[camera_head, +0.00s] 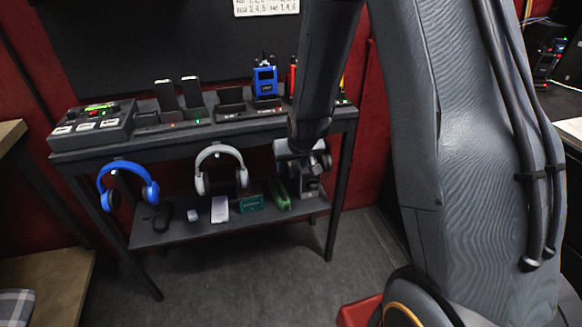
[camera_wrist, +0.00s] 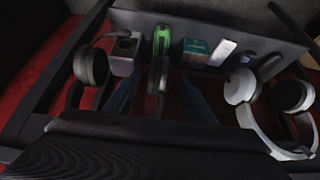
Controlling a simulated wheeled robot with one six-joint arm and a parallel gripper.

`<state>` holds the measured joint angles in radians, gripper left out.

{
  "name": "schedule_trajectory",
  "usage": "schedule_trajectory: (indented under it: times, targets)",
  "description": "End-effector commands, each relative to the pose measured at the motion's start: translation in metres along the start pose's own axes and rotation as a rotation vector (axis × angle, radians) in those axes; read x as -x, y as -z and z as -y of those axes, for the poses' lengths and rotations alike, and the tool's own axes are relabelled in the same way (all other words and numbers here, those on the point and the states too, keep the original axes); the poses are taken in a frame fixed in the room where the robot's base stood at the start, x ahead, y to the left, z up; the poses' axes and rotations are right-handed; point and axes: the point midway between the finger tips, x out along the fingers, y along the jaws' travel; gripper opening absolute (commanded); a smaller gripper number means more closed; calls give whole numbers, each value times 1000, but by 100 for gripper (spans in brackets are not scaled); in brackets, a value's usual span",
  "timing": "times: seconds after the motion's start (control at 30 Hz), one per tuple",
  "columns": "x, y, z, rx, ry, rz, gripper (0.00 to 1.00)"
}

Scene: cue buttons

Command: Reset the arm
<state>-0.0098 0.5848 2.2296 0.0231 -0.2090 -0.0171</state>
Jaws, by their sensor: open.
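My gripper (camera_wrist: 161,88) shows in the wrist view as two dark bluish fingers, spread apart. Whether gripper and headset touch, I cannot tell.
Blue headphones (camera_head: 128,167) and white headphones (camera_head: 219,150) hang from the table's front edge. The lower shelf (camera_head: 175,232) holds a green item (camera_head: 279,194), a teal box (camera_head: 251,203) and a white box (camera_head: 219,209). A button box (camera_head: 92,125) and radios stand on top. Floor in front is open.

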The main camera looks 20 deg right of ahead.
Motion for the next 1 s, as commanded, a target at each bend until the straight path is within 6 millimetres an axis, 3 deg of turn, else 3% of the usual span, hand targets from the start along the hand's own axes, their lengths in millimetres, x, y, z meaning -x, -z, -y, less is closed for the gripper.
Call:
schedule_trajectory:
  times: [0.2, 0.57, 0.67, 0.77, 1.0]
  targets:
    - [31, 1, 0, 0, 0, -3, 50]
    - [50, -1, 0, 0, 0, 6, 50]
    - [66, -11, 0, -1, 2, 44, 50]
    - [96, -34, 0, -3, 4, 127, 50]
    - [186, -113, 0, -9, 6, 379, 50]
